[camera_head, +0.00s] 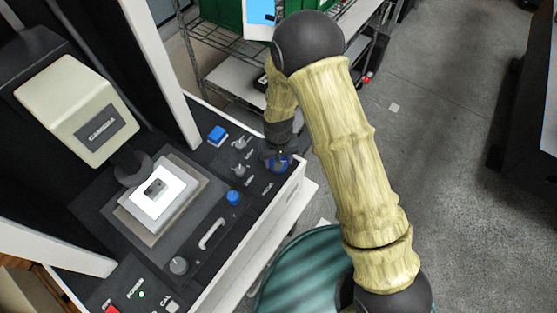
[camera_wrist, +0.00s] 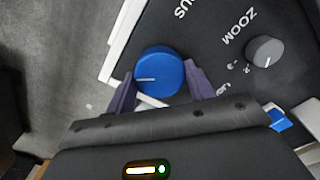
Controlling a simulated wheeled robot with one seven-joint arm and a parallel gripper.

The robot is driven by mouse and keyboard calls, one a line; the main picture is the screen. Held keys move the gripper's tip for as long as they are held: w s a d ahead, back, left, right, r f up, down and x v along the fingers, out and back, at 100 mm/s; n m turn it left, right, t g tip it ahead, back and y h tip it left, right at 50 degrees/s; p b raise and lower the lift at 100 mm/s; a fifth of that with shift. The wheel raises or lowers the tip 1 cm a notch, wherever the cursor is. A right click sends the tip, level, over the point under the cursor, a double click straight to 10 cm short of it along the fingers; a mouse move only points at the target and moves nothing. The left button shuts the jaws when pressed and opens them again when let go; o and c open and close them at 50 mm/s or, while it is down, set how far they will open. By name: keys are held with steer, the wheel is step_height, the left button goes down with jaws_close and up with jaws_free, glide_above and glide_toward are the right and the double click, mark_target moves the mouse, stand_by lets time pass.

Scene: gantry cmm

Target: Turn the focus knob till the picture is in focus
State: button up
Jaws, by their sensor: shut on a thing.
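A round blue knob (camera_wrist: 158,70) with a white pointer line sits between the two purple fingers of my gripper (camera_wrist: 159,84) in the wrist view. The fingers are shut on its sides. A label ending in "US" is printed beside it; the rest is cut off. In the head view my gripper (camera_head: 279,154) reaches down to the same blue knob (camera_head: 282,167) near the panel's right corner, and partly hides it. A blue screen (camera_head: 262,11) shows at the top edge, cut off and partly behind my arm; I cannot tell whether its picture is sharp.
A grey zoom knob (camera_wrist: 265,51) is close to the right finger. The panel also holds another blue knob (camera_head: 233,198), a handle (camera_head: 212,234), a grey knob (camera_head: 179,265) and a blue block (camera_head: 217,135). A camera head (camera_head: 77,108) overhangs a lit stage (camera_head: 140,228). Open floor lies right.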

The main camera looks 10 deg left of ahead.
steer(key=shift+n+b, duration=0.8)
steer(key=shift+n, duration=1)
steer(key=o, duration=1)
steer(key=shift+c, duration=0.2)
steer(key=shift+r, duration=0.15)
step_height(320, 180, up, 17)
steer(key=b, duration=0.3)
steer(key=shift+r, duration=0.1)
